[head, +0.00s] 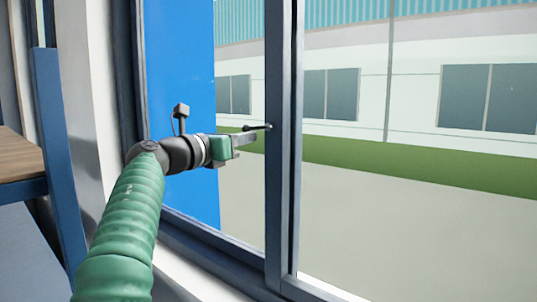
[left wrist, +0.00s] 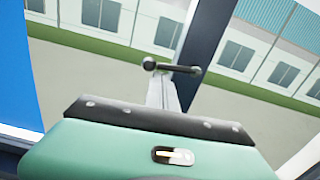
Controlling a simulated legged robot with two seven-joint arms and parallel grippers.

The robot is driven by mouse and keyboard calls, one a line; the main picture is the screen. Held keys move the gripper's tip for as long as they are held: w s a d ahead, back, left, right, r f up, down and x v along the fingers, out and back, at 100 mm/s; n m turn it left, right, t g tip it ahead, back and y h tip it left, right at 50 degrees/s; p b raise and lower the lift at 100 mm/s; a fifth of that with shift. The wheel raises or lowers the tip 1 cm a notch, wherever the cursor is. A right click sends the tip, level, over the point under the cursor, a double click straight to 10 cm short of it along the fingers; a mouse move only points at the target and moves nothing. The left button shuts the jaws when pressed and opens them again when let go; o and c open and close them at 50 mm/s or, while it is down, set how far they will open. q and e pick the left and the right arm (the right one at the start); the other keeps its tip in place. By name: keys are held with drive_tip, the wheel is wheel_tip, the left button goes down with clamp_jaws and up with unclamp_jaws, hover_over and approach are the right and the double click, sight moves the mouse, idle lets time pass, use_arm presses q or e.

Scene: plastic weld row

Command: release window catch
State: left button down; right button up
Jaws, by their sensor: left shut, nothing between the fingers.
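The window catch (head: 257,127) is a small dark bar with a round knob at its left end, on the grey-blue upright of the window frame (head: 280,190). In the left wrist view the catch (left wrist: 172,67) lies crosswise just beyond my fingertips. My left gripper (head: 250,138) is shut and empty, its pale fingers pointing at the upright just below the catch. The fingers also show in the left wrist view (left wrist: 162,92). I cannot tell whether they touch the catch. My right gripper is not in view.
A blue panel (head: 180,60) stands behind the left pane. A wooden top (head: 20,155) on a blue frame is at the far left. The window sill runs along the bottom. Outside are a pale building, grass and open paving.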

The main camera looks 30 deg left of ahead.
use_arm(q)
drive_tip(key=shift+a+r+m, duration=0.15)
drive_tip(key=shift+r+m, duration=0.05)
drive_tip(key=shift+m, duration=0.3)
drive_tip(key=shift+r, duration=0.1)
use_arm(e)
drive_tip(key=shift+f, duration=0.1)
